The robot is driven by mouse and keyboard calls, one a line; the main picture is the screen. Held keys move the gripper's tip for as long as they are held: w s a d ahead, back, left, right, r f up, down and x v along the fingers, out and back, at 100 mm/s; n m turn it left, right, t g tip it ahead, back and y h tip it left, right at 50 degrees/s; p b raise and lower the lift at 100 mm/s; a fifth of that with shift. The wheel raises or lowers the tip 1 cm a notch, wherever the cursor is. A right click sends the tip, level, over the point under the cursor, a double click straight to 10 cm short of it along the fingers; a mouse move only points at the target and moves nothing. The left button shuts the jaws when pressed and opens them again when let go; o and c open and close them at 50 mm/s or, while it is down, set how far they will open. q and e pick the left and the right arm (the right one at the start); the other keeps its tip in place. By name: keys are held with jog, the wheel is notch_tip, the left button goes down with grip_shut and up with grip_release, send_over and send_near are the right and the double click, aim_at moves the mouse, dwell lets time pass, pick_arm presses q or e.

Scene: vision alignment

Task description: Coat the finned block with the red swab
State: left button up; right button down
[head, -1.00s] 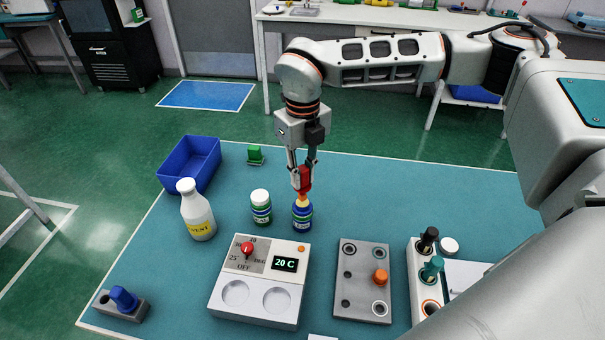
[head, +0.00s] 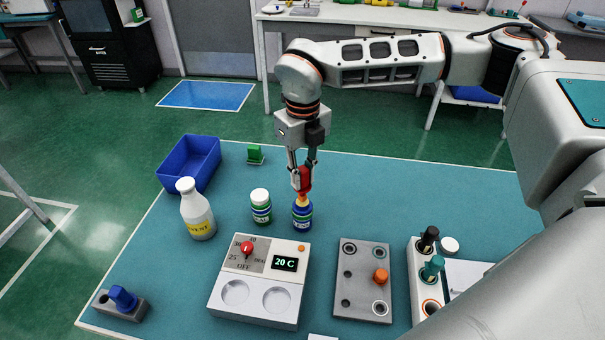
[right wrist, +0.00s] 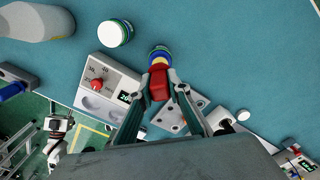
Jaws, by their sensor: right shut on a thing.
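My right gripper (head: 302,178) is shut on the red swab (head: 304,180) and holds it upright. The swab's yellow-orange lower part meets the mouth of a blue jar (head: 302,217), and its tip is hidden there. In the right wrist view the gripper (right wrist: 160,88) grips the red handle (right wrist: 158,82), with the blue jar (right wrist: 160,53) beyond it. A small green block (head: 255,154), seemingly the finned block, stands behind the jars near the far table edge, apart from the gripper.
A green-banded jar (head: 260,208) with a white lid, a white bottle (head: 197,212) and a blue bin (head: 214,180) stand left. A heater box (head: 235,315), a grey plate (head: 350,310) and a white rack (head: 416,262) are nearer. The table right of the blue jar is clear.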

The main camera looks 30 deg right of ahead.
aim_at(302, 168)
jog(key=shift+f+b, duration=0.3)
jog(key=shift+f, duration=0.15)
dwell(1.7)
jog(key=shift+r+p, duration=1.45)
jog(key=shift+r, duration=2.1)
